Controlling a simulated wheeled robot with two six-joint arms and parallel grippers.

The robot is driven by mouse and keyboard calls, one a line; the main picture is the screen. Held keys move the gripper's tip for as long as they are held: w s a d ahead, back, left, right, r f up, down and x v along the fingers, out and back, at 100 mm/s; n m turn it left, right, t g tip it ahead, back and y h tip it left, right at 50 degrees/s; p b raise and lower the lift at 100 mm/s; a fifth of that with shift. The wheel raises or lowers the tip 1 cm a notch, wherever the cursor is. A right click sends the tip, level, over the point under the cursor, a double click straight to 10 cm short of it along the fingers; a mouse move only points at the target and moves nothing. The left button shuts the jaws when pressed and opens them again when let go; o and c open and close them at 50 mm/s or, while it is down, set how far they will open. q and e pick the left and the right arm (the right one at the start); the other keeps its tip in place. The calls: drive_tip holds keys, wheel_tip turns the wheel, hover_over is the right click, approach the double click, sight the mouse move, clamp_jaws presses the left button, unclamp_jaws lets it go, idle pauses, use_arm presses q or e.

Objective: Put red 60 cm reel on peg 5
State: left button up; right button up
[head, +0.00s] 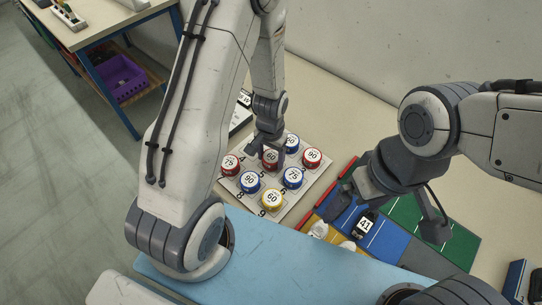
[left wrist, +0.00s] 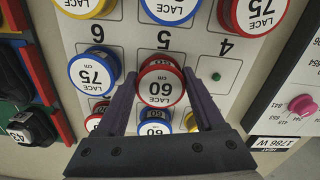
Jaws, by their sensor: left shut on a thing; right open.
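The red 60 cm reel (head: 270,157) is in the middle of the pegboard (head: 328,173). In the left wrist view the reel (left wrist: 161,88) is between the fingers of my left gripper (left wrist: 162,95), which is shut on it. It is in line with the printed 5 (left wrist: 163,40), at the peg 5 place. I cannot tell whether it is fully seated or slightly raised; the peg is hidden under it. A bare green peg (left wrist: 216,76) shows by the 4. My right gripper (head: 388,212) is open and empty over the coloured strips.
A blue 75 reel (left wrist: 95,70) stands close beside the red one. Several other reels, such as the yellow 60 (head: 272,201) and the red 90 (head: 312,157), fill the surrounding pegs.

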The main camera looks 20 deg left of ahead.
sight(271, 158)
use_arm(q)
drive_tip(key=shift+f, duration=0.2)
drive_tip(key=shift+f+b, duration=0.4)
drive_tip(key=shift+b, duration=0.05)
drive_tip(key=o, duration=1.4)
drive_tip(key=shift+c, duration=0.2)
drive_tip(key=shift+r, duration=0.1)
drive_tip(key=shift+r+p, duration=0.3)
drive_tip(key=shift+p, duration=0.05)
wheel_tip(271, 158, up, 12)
drive_tip(key=shift+r+b, duration=0.15)
drive_tip(key=shift+b, duration=0.15)
